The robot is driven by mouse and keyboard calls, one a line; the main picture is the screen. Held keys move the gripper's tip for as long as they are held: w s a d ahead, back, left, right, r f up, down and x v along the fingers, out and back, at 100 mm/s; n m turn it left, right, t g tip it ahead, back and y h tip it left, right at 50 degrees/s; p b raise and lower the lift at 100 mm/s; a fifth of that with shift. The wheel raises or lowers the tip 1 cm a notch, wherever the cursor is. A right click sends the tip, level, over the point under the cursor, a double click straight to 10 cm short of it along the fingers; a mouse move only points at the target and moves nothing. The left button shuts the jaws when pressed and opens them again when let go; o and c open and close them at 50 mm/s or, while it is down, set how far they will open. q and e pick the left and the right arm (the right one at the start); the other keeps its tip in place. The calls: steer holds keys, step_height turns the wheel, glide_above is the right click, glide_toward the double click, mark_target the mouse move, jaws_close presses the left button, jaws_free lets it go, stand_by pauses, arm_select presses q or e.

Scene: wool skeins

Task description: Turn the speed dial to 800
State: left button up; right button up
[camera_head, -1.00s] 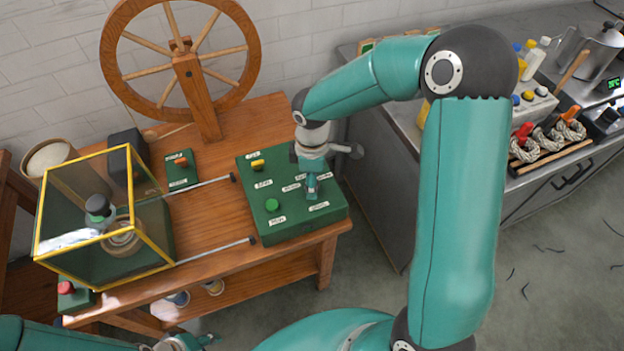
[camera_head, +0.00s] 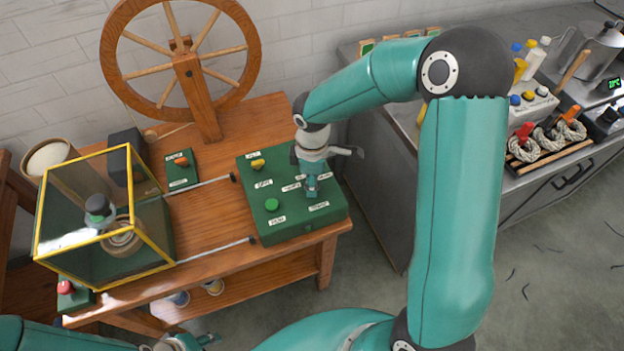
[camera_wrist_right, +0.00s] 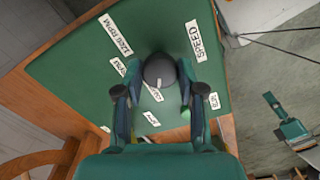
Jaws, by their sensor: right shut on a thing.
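The speed dial (camera_wrist_right: 160,69) is a dark round knob on the green control panel (camera_head: 295,228). The right wrist view shows it between the two fingers of my right gripper (camera_wrist_right: 157,86), which is shut on it. A SPEED label (camera_wrist_right: 195,42) and a 1200 RPM label (camera_wrist_right: 116,34) lie beside it on the panel (camera_wrist_right: 75,78). The dial's pointer cannot be made out clearly. In the head view my right gripper (camera_head: 311,187) points down at the panel and hides the dial. My left gripper (camera_head: 205,340) is partly in view at the bottom edge, away from the panel.
A green button (camera_head: 271,204) and a yellow switch (camera_head: 257,164) sit on the same panel. A yellow-framed glass box (camera_head: 100,215), a red button (camera_head: 65,287) and a spinning wheel (camera_head: 183,60) stand left. A counter (camera_head: 385,170) with skeins and bottles is at right.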

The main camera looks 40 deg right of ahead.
steer(key=shift+f+m+b, duration=0.15)
steer(key=shift+m+b, duration=0.9)
steer(key=shift+m, duration=0.05)
steer(key=m+b, duration=0.2)
steer(key=m, duration=0.1)
steer(key=shift+m, duration=0.3)
steer(key=m+b, duration=0.2)
steer(key=m, duration=0.1)
steer(key=shift+m+b, duration=0.6)
steer(key=shift+m, duration=0.8)
steer(key=shift+r, duration=0.2)
steer(key=o, duration=1.1)
steer(key=shift+o, duration=0.2)
